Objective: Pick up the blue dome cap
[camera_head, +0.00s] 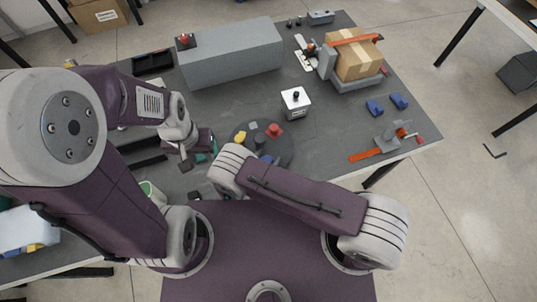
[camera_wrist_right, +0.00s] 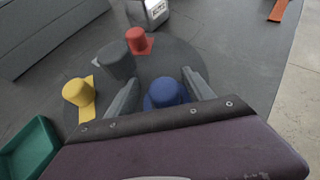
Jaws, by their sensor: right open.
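The blue dome cap (camera_wrist_right: 163,93) stands on a dark round disc (camera_wrist_right: 191,57) in the right wrist view. My right gripper (camera_wrist_right: 160,86) is open, with one finger on each side of the cap; I cannot tell whether they touch it. In the head view my right forearm hides most of this gripper, and a small blue patch, likely the cap (camera_head: 268,158), shows beside it on the disc (camera_head: 287,148). My left gripper (camera_head: 198,158) hangs over the table left of the disc, its jaw opening unclear.
A red cap (camera_wrist_right: 139,40), a grey cylinder (camera_wrist_right: 116,60) and a yellow cap (camera_wrist_right: 78,92) stand on the disc close to my right gripper. A green bin (camera_wrist_right: 30,148) lies at lower left. A white box (camera_head: 296,103) and a long grey block (camera_head: 232,55) stand behind.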

